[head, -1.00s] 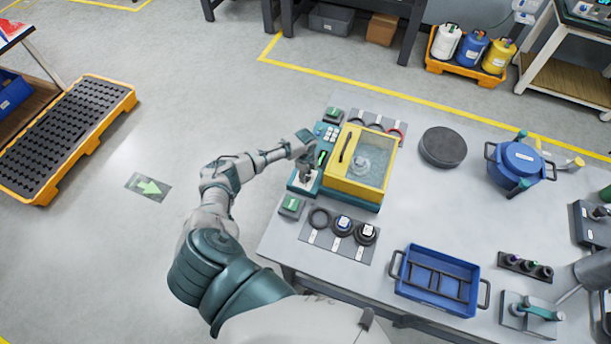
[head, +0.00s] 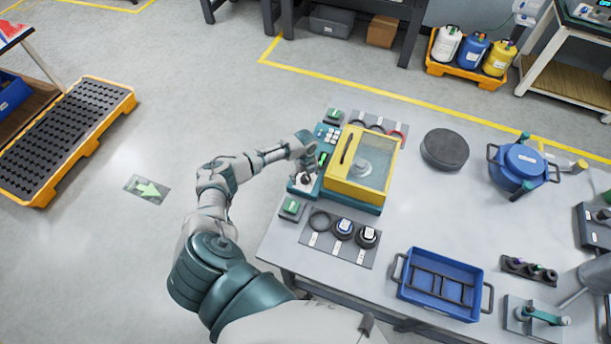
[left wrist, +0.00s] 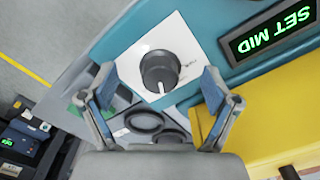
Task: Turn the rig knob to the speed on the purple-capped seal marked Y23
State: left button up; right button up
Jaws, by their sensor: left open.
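The rig (head: 350,204) stands at the table's left end, with a yellow-framed clear lid (head: 375,165) over a round part. My left gripper (head: 305,182) is at the rig's left side. In the left wrist view the dark round knob (left wrist: 159,70) sits on a white dial plate. My open left gripper (left wrist: 158,92) has a finger to either side of it, with no clear contact. The green display (left wrist: 272,33) reads SET MID. A dark rack (head: 528,270) at right holds small parts; I cannot make out a purple cap or Y23. My right gripper is not in view.
A grey mat (head: 346,252) with dark rings and capped parts lies in front of the rig. A blue tray (head: 438,305), a round dark block (head: 444,149) and a blue pot (head: 520,162) also stand on the table. The table's middle is clear.

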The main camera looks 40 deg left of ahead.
pick_arm(q)
jog(key=shift+d+r+p, duration=0.1)
jog(key=shift+p, duration=0.25)
jog(key=n+p, duration=0.2)
jog(key=n, duration=0.1)
jog(key=n+p, duration=0.1)
jog(key=n, duration=0.2)
jog(key=n+p, duration=0.2)
jog(key=shift+d+r+n+p, duration=0.1)
jog(key=shift+r+n+p, duration=0.2)
jog(key=shift+n, duration=0.1)
jog(key=shift+f+n+b, duration=0.35)
jog(key=shift+n, duration=0.85)
